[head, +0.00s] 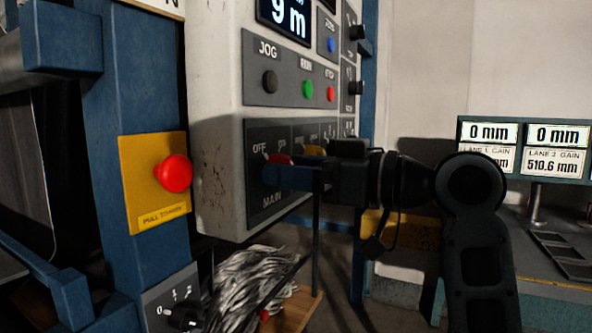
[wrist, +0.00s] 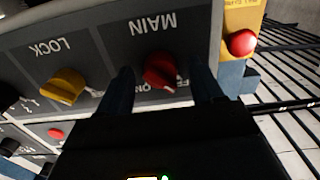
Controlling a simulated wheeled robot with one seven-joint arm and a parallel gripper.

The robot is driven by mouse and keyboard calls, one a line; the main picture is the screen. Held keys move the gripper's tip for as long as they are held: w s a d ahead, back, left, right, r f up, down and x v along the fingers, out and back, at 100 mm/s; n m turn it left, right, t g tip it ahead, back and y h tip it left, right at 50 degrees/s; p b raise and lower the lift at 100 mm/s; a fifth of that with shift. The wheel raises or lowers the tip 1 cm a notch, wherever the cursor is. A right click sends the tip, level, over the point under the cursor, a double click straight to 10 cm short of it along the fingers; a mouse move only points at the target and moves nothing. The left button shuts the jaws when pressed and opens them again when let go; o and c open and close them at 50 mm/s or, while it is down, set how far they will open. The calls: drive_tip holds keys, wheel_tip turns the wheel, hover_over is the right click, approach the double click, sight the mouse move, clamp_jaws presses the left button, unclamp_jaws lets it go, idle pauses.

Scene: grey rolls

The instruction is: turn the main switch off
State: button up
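The red MAIN knob (head: 278,159) is on a dark panel at the front of the grey control box, with the OFF label at its upper left. In the wrist view, which is upside down, the red knob (wrist: 158,70) has a pale mark at its lower right, on the side where OFF lies. My gripper (head: 290,178) is at the knob, its blue fingers partly covering it in the head view. In the wrist view my gripper (wrist: 163,88) is open, one finger on each side of the knob with gaps between.
A yellow LOCK knob (wrist: 63,86) sits beside the MAIN knob. A red emergency button (head: 173,173) on a yellow plate is on the blue post to the left. JOG, RUN and STOP buttons (head: 307,90) are above. A cable bundle (head: 246,285) lies below.

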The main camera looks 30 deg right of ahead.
drive_tip(key=shift+s, duration=0.1)
drive_tip(key=v, duration=0.7)
drive_tip(key=shift+s+d, duration=0.25)
idle(0.4)
wheel_tip(320, 180, down, 14)
drive_tip(key=m+t+h+p, duration=0.1)
drive_tip(key=m+t+h, duration=0.1)
drive_tip(key=m+h, duration=0.45)
drive_tip(key=s+a+f+m+h+p, duration=0.25)
drive_tip(key=s+f+m, duration=0.25)
drive_tip(key=s+f, duration=0.5)
drive_tip(key=s+a+f+n+g+p, duration=0.1)
drive_tip(key=s+n, duration=0.1)
drive_tip(key=s, duration=1)
drive_tip(key=s+a+f+n+h, duration=0.1)
drive_tip(key=s+f+n, duration=0.1)
drive_tip(key=s, duration=1)
drive_tip(key=shift+g+h+p, duration=0.3)
drive_tip(key=shift+g+p, duration=0.1)
